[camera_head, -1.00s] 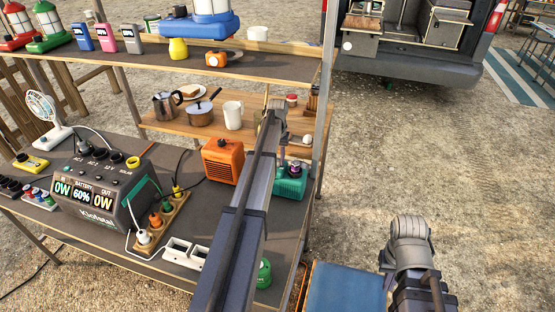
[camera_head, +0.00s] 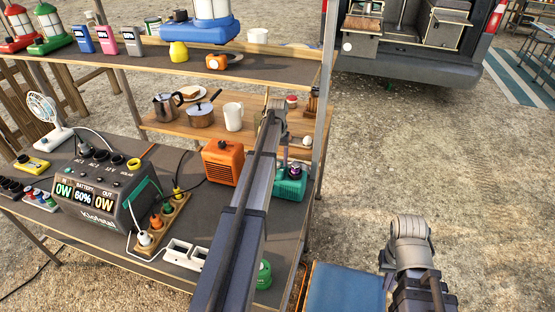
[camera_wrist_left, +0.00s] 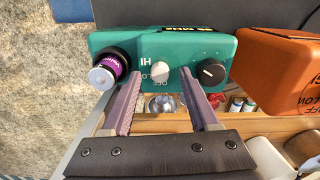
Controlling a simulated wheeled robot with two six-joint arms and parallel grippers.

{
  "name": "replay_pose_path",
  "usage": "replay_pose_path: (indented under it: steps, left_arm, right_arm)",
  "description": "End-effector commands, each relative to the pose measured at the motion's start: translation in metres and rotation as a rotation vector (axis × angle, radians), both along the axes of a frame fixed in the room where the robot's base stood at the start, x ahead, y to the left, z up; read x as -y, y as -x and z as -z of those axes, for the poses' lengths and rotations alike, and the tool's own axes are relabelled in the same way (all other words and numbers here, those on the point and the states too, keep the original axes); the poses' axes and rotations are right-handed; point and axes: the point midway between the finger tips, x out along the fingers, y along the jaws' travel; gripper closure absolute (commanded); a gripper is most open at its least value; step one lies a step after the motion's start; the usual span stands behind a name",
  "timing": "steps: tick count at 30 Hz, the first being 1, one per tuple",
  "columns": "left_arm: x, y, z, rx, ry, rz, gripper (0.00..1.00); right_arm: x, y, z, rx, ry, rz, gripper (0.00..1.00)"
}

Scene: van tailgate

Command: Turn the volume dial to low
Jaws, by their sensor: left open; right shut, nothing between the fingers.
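A teal radio (camera_head: 289,188) stands on the table by the orange heater; it also fills the top of the left wrist view (camera_wrist_left: 185,47). On it are a purple-ringed dial (camera_wrist_left: 113,65) with lettering only partly readable, a white knob (camera_wrist_left: 160,72) beside HI, LO and OFF marks, and a black dial (camera_wrist_left: 211,72). My left gripper (camera_wrist_left: 159,78) is open, with the white knob between its fingertips in that view. The purple dial is left of the fingers; contact cannot be told. My right gripper (camera_head: 408,245) is shut and empty, low at right, its fingertips indistinct.
The orange heater (camera_head: 221,163) stands close beside the radio. A power station (camera_head: 95,195) and a plug strip (camera_head: 165,222) are farther left. A shelf post (camera_head: 325,110) rises behind the radio. A blue-topped surface (camera_head: 342,290) lies below; open ground is at right.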

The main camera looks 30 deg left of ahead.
Motion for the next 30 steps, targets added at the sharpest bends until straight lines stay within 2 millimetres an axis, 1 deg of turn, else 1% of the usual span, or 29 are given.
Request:
replay_pose_path:
  steps: [1, 9, 12, 15, 19, 30]
  left_arm:
    - [0.0, 0.0, -0.009, 0.0, 0.0, 0.0, 0.39]
    - [0.0, 0.0, -0.045, 0.0, 0.0, 0.0, 0.39]
    - [0.0, 0.0, -0.058, 0.0, 0.0, 0.0, 0.39]
    - [0.0, 0.0, -0.066, 0.0, 0.0, 0.0, 0.39]
    - [0.0, 0.0, -0.07, 0.0, 0.0, 0.0, 0.39]
    - [0.0, 0.0, -0.068, 0.0, 0.0, 0.0, 0.39]
  right_arm:
    - [0.0, 0.0, -0.009, 0.0, 0.0, 0.0, 1.0]
    - [0.0, 0.0, -0.045, 0.0, 0.0, 0.0, 1.0]
    - [0.0, 0.0, -0.058, 0.0, 0.0, 0.0, 1.0]
    - [0.0, 0.0, -0.066, 0.0, 0.0, -0.001, 1.0]
    - [0.0, 0.0, -0.07, 0.0, 0.0, -0.001, 1.0]
    - [0.0, 0.0, -0.068, 0.0, 0.0, -0.001, 1.0]
